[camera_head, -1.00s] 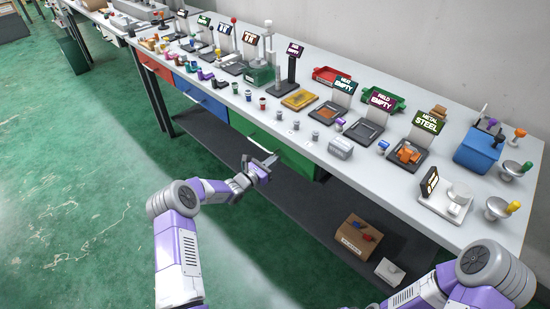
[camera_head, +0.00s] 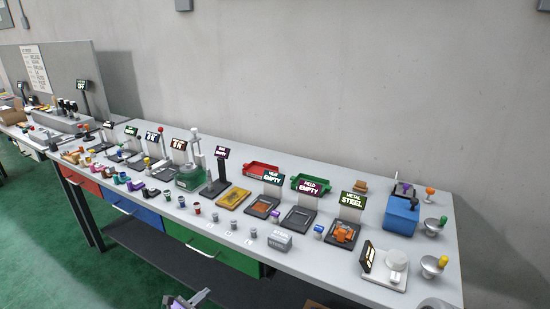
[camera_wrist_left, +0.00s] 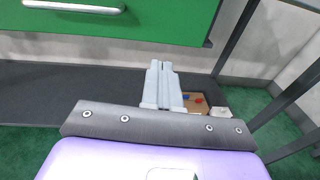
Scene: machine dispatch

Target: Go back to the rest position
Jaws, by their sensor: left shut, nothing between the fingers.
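My left gripper shows at the bottom edge of the head view (camera_head: 198,298), mostly cut off, in front of the long table (camera_head: 350,283). In the left wrist view its two grey fingers (camera_wrist_left: 163,85) are together with nothing between them. They point over the dark lower shelf (camera_wrist_left: 60,90), below the green drawer (camera_wrist_left: 150,22). My right gripper is not in view.
A cardboard box (camera_wrist_left: 196,103) with red and blue items sits below. The green floor (camera_head: 50,270) is clear at the left.

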